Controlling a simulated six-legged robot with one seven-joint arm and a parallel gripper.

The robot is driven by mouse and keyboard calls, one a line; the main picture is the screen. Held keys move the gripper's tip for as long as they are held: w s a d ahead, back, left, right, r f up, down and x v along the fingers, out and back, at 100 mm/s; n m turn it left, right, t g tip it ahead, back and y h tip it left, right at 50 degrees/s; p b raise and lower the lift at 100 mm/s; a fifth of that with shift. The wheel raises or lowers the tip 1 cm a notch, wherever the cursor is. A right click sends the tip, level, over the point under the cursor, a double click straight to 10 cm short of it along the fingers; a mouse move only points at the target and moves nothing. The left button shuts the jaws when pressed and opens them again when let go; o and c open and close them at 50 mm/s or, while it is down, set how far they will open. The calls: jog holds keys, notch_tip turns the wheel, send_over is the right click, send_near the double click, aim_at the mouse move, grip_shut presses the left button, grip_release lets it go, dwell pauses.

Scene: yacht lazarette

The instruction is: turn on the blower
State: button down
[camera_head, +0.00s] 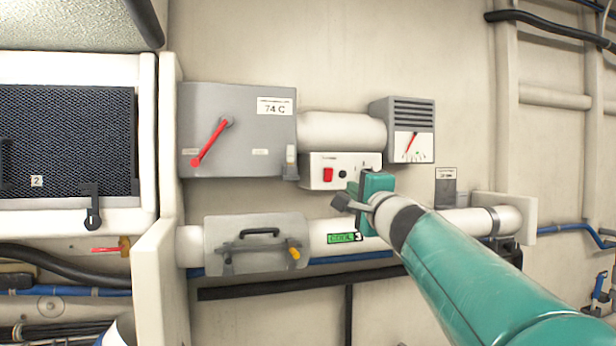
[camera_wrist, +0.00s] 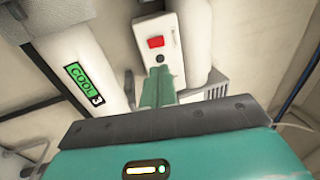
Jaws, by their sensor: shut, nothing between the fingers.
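A white switch panel (camera_head: 318,184) is mounted on the wall below a pale duct. I cannot tell which way the rocker is set. My gripper (camera_head: 372,184) is in front of the panel's lower right side. In the wrist view, the green fingers of my gripper (camera_wrist: 158,74) are shut and empty, just below the black knob (camera_wrist: 160,58). Contact with the panel cannot be told.
A grey box (camera_head: 240,145) with a red lever and a 74 C label is left of the panel. A vented gauge box (camera_head: 408,112) is above right. A white pipe (camera_head: 320,236) with a green COOL label runs below. Bare wall (camera_head: 350,70) is above.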

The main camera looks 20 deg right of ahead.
send_near(329, 170)
jog(key=x, duration=0.5)
jog(key=shift+w+f, duration=0.25)
jog(key=shift+f, duration=0.05)
jog(key=shift+x, duration=0.75)
jog(key=shift+w+r, duration=0.15)
jog(key=shift+r, duration=0.25)
